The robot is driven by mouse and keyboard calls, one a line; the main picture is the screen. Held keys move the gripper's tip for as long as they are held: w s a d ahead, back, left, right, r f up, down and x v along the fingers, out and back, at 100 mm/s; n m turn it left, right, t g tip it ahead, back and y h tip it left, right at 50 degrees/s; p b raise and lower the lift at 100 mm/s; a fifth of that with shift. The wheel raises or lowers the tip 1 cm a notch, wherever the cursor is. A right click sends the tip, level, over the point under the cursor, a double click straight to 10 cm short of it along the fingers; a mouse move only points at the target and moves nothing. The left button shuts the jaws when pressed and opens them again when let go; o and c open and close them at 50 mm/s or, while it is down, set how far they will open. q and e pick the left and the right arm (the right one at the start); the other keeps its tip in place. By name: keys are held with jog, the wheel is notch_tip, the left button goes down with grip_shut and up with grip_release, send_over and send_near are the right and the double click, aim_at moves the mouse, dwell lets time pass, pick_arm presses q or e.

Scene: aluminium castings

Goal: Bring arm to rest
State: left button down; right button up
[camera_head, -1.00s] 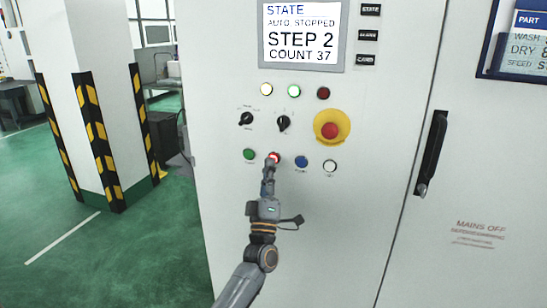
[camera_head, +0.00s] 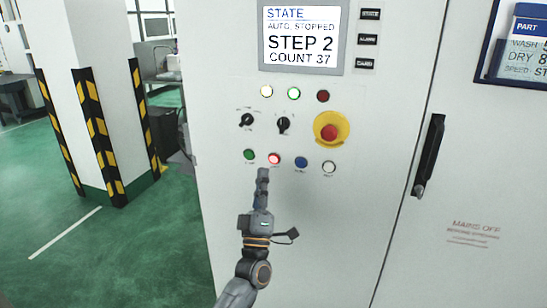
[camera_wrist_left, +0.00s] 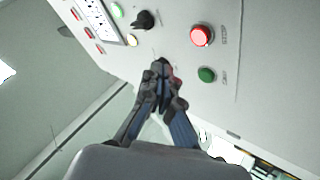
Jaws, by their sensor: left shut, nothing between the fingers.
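My left gripper (camera_head: 262,176) is shut and empty in front of the cabinet's button row. Its fingertips are just below and left of the lit red button (camera_head: 274,159) and look apart from it. In the left wrist view the shut fingertips (camera_wrist_left: 160,66) meet, with the red button (camera_wrist_left: 202,36) to their right and above and the green button (camera_wrist_left: 207,75) to their right. My left arm comes up from the bottom of the head view. My right gripper is not seen in either view.
The control cabinet (camera_head: 235,225) stands close ahead. A yellow-ringed emergency stop (camera_head: 330,131), two black selector knobs and a door handle (camera_head: 429,155) stick out from it. A striped pillar (camera_head: 97,130) stands at left. Green floor there is open.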

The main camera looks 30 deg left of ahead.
pick_arm(q)
jog(key=shift+f, duration=0.1)
dwell(0.7)
jog(key=d+f+m+g+h, duration=0.35)
jog(key=f+m+h, duration=0.2)
jog(key=f, duration=1.15)
jog(key=d+f+m+g+h, duration=0.35)
jog(key=f+m, duration=0.25)
jog(key=f, duration=1.1)
jog(key=s+d+f+m+g+h, duration=0.1)
jog(key=s+d+f+m+g, duration=0.15)
jog(key=s+f, duration=0.65)
jog(key=s+d+f+m+g+h, duration=0.15)
jog(key=s+f+g, duration=0.3)
jog(key=f, duration=0.75)
jog(key=s+f+m+g, duration=0.1)
jog(key=s+f+g, duration=0.2)
jog(key=s, duration=0.9)
jog(key=s+d+f+m+g, duration=0.1)
jog(key=s+f+m+g, duration=0.1)
jog(key=s+f, duration=0.6)
jog(key=s+d+f+m+g, duration=0.1)
jog(key=s+f+g, duration=0.3)
jog(key=s, duration=1.3)
notch_tip(320, 180, down, 2)
jog(key=shift+s+d+f, duration=0.15)
jog(key=shift+d, duration=0.1)
